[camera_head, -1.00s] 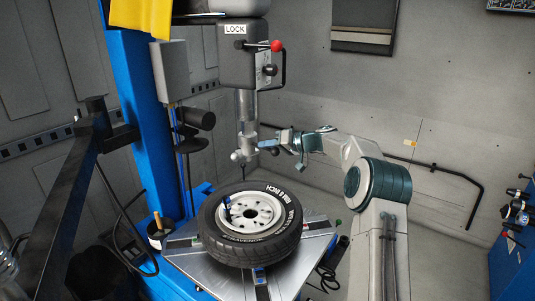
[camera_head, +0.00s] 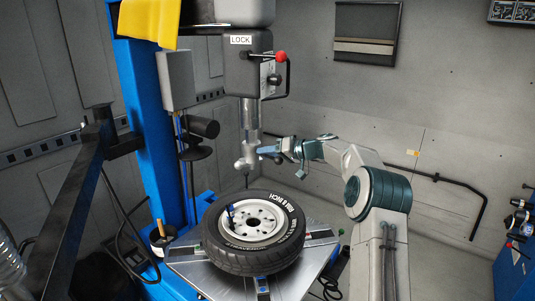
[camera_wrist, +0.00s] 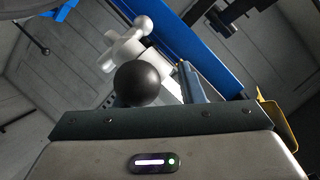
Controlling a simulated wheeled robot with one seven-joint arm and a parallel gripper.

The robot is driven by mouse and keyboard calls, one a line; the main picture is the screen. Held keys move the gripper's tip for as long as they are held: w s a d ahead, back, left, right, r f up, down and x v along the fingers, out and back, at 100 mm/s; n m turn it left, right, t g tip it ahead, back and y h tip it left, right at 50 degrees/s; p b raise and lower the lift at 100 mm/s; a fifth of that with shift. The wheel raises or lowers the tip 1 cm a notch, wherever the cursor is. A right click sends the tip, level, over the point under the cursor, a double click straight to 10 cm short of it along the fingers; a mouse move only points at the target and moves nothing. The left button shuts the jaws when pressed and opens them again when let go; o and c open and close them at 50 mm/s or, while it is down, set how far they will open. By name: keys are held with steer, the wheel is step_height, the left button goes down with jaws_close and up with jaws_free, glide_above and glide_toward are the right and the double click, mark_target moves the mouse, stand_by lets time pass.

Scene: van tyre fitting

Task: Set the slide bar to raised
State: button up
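The slide bar (camera_head: 249,115) is a bright metal post hanging upright from the grey LOCK housing (camera_head: 248,62). A grey fitting head (camera_head: 246,163) with a rounded end is at its bottom, above the tyre. My gripper (camera_head: 265,151) is at the right of the bar's lower end, level with or just above the fitting head; I cannot tell whether it touches. In the wrist view its fingers (camera_wrist: 160,85) stand apart. A black ball (camera_wrist: 138,83) hides most of the left finger, and the pale fitting head (camera_wrist: 130,45) lies beyond. I see nothing clearly gripped.
The tyre on its white rim (camera_head: 255,222) lies flat on the turntable (camera_head: 200,265) below. A red-knobbed lever (camera_head: 281,56) and a black handle stick out from the housing. The blue column (camera_head: 150,110) stands at the left. Space right of the bar holds my arm.

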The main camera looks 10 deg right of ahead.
steer(key=shift+d+r, duration=0.15)
steer(key=shift+d, duration=0.25)
steer(key=shift+s+d, duration=0.2)
steer(key=shift+d, duration=0.05)
steer(key=b+v, duration=0.3)
steer(key=v, duration=1)
steer(key=shift+r, duration=0.1)
